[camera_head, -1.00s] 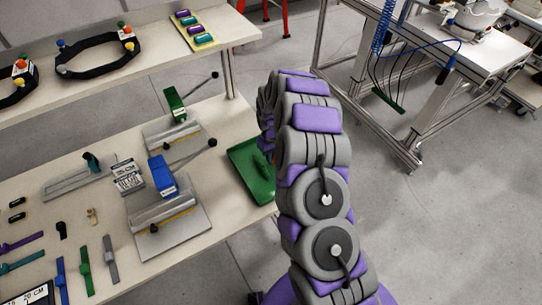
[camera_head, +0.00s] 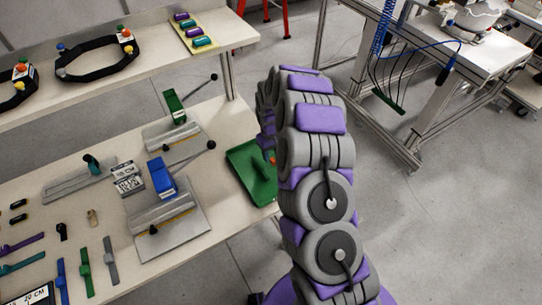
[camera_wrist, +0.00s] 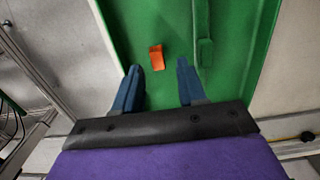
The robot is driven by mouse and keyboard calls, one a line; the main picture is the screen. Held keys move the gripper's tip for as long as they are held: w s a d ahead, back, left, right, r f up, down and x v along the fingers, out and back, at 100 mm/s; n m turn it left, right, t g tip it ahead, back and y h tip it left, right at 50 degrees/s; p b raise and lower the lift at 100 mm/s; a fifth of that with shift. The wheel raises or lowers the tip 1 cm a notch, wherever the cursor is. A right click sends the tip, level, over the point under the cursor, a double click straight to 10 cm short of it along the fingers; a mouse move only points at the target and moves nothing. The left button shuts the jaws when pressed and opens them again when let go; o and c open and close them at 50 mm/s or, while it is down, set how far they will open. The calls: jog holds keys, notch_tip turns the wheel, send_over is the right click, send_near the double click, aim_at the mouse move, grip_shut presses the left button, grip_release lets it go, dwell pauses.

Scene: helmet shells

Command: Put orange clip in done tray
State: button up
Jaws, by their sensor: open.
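The orange clip (camera_wrist: 156,58) shows in the wrist view against the floor of the green tray (camera_wrist: 128,20), just beyond my fingertips. It touches neither finger; I cannot tell if it is resting on the tray floor. My gripper (camera_wrist: 159,76) is open and empty, with its two blue fingers apart over the tray. In the head view the green tray (camera_head: 247,160) sits at the right edge of the table, partly hidden by my arm. My fingers are hidden behind the arm there.
A long green piece (camera_wrist: 204,55) lies in the tray right of the clip. Left of the tray stands a metal fixture with a blue clamp block (camera_head: 162,177). Colored straps (camera_head: 85,270) lie at the table's front left. A shelf (camera_head: 150,70) holds black rings behind.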

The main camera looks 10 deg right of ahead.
notch_tip(320, 180, up, 10)
jog(key=p, duration=0.1)
jog(key=shift+a+f, duration=0.2)
jog(key=shift+f, duration=0.05)
jog(key=s+a+r, duration=0.2)
jog(key=s+r, duration=1.5)
jog(key=s, duration=0.2)
jog(key=s+d+r+m, duration=0.1)
jog(key=s, duration=1.1)
jog(key=s+d+r+m+g, duration=0.1)
jog(key=s+r+m, duration=0.1)
jog(key=s, duration=1)
jog(key=shift+r+m+g, duration=0.15)
jog(key=shift+m+g, duration=0.15)
jog(key=shift+w+d, duration=0.1)
jog(key=shift+d, duration=0.05)
